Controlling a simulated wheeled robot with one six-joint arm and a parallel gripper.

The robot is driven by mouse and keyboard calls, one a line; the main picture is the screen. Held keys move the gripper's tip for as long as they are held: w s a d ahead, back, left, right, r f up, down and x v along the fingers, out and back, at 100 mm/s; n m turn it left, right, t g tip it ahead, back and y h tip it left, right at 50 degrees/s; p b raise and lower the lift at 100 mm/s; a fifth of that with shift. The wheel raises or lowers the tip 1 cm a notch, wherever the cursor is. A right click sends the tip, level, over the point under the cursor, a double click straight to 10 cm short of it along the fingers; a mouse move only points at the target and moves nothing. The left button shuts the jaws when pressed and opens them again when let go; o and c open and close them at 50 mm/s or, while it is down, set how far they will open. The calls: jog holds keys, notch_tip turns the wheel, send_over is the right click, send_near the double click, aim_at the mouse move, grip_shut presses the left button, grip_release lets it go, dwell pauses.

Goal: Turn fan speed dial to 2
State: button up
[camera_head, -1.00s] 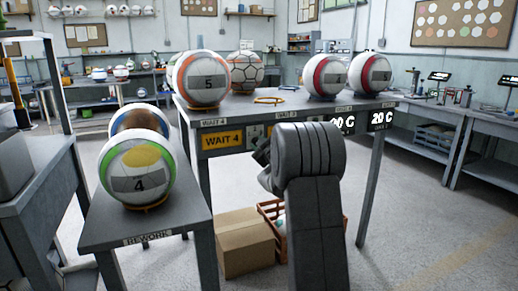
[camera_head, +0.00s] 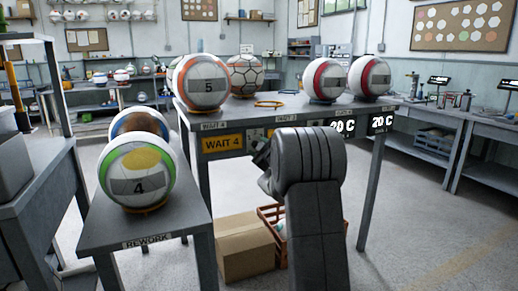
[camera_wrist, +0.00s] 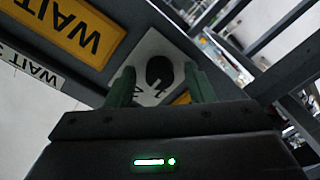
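The fan speed dial (camera_wrist: 160,69) is a dark round knob on a white plate (camera_wrist: 147,48) under the table edge, seen upside down in the wrist view. Small marks on the plate are too blurred to read, and I cannot tell the dial's setting. My gripper (camera_wrist: 157,84) has two green fingers standing apart, one at each side of the dial in the picture. Whether they touch the knob cannot be told.
The grey table (camera_head: 230,118) carries several balls, including ball 5 (camera_head: 205,80), and an empty orange ring (camera_head: 269,104). At the left a rework bench (camera_head: 150,225) holds ball 4 (camera_head: 137,172) and another. A cardboard box (camera_head: 246,250) and a crate (camera_head: 270,214) stand underneath.

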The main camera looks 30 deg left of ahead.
jog(key=shift+d, duration=0.1)
jog(key=p+v, duration=0.2)
jog(key=v, duration=1.1)
jog(key=shift+s+d, duration=0.25)
jog(key=shift+s, duration=0.05)
jog(key=shift+w+a, duration=0.1)
jog(key=b+x, duration=0.2)
jog(key=x, duration=1.1)
jog(key=shift+w+a, duration=0.2)
jog(key=shift+a, duration=0.05)
jog(key=shift+d, duration=0.1)
jog(key=s+d+m+p, duration=0.4)
jog(key=m+p, duration=0.3)
jog(key=m, duration=0.2)
jog(key=shift+d+m, duration=0.4)
dwell(1.7)
